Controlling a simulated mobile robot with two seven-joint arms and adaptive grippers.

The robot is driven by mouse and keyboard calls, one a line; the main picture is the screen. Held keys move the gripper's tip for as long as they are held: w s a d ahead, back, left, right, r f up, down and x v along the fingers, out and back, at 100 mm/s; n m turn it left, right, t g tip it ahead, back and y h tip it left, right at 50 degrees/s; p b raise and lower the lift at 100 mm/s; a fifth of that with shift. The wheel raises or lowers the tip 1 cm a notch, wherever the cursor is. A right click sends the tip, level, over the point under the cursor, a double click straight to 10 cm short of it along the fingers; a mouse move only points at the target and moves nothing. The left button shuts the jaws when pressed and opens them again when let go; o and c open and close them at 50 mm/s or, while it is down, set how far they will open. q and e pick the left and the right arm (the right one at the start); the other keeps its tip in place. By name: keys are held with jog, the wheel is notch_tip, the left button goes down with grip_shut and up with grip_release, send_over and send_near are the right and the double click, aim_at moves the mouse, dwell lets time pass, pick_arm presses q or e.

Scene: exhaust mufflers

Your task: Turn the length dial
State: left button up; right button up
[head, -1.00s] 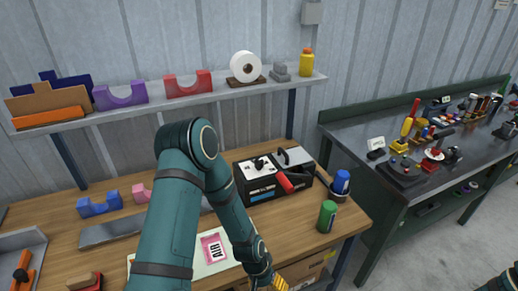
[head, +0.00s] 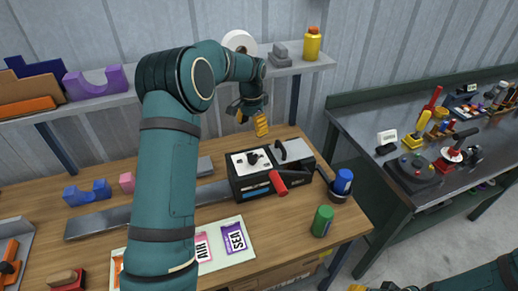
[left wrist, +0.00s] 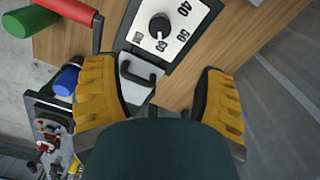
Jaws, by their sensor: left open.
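The length dial (head: 252,157) is a black knob on a white numbered plate, on top of a black box-like machine (head: 258,184) with a red-handled lever. In the left wrist view the dial (left wrist: 160,27) is at the top centre, its pointer bar towards the numbers. My left gripper (head: 251,118) is raised above and behind the machine, near the shelf. Its yellow fingers (left wrist: 157,78) are wide apart with nothing between them, short of the dial. Only a yellow bit of my right gripper (head: 357,288) shows at the bottom edge; its jaws are cut off.
The machine's red lever (head: 278,182) sticks out in front. A green can (head: 322,220) and a blue-topped item (head: 343,181) stand to its right. AIR and SEA cards (head: 234,238) lie in front. The shelf (head: 285,72) with a white roll is behind. A dark bench (head: 400,195) stands right.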

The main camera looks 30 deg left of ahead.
aim_at(252, 155)
pick_arm(q)
notch_tip(252, 155, down, 14)
jog(key=shift+s+r, duration=0.15)
jog(key=shift+r, duration=0.05)
dwell(0.4)
jog(key=c, duration=1.2)
